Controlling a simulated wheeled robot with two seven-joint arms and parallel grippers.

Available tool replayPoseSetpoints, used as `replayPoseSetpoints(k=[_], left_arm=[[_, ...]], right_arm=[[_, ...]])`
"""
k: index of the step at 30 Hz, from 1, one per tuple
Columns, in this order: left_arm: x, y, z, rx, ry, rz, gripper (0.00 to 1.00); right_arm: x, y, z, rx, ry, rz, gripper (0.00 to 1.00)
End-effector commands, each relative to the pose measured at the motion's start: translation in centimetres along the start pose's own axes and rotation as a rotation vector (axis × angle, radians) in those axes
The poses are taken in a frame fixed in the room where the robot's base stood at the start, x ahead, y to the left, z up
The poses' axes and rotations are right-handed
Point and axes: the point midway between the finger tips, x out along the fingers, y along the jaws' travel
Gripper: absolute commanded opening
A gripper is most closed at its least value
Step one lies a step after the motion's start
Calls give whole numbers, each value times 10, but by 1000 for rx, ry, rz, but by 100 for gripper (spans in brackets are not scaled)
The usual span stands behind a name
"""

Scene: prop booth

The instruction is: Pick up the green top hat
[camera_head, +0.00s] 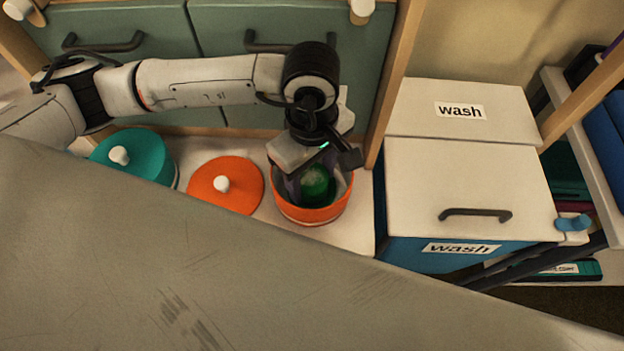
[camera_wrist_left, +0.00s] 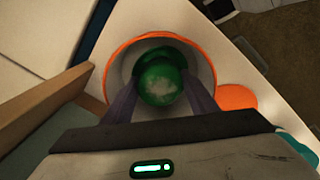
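The green top hat (camera_head: 315,186) is inside the round orange-rimmed box (camera_head: 312,214), which stands open on the white shelf. In the left wrist view the hat (camera_wrist_left: 162,84) shows its rounded crown towards me, with the darker brim behind it inside the box (camera_wrist_left: 121,62). My left gripper (camera_head: 312,180) points down into the box. Its two fingers (camera_wrist_left: 160,92) lie on either side of the crown, very close to it. I cannot tell whether they press on the hat. My right gripper is not in view.
An orange lid (camera_head: 226,186) with a white knob lies left of the box, and a teal round box (camera_head: 133,155) stands further left. A white-lidded bin marked "wash" (camera_head: 465,190) is on the right. A grey surface (camera_head: 200,270) fills the foreground.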

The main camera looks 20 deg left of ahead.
Motion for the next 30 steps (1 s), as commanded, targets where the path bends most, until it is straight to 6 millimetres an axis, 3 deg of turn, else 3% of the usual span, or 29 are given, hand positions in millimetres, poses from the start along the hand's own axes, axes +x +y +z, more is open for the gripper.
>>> replayPoseSetpoints(k=[1, 4, 17, 24, 30], left_arm=[[0, 0, 0, 0, 0, 0, 43], [0, 0, 0, 0, 0, 0, 30], [-6, 0, 2, 3, -1, 3, 29], [-45, 1, 2, 3, 0, 5, 29], [-80, 2, 3, 5, 0, 6, 29]], right_arm=[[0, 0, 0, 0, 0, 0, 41], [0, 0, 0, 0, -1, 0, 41], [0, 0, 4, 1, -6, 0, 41], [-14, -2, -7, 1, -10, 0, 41], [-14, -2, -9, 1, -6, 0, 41]])
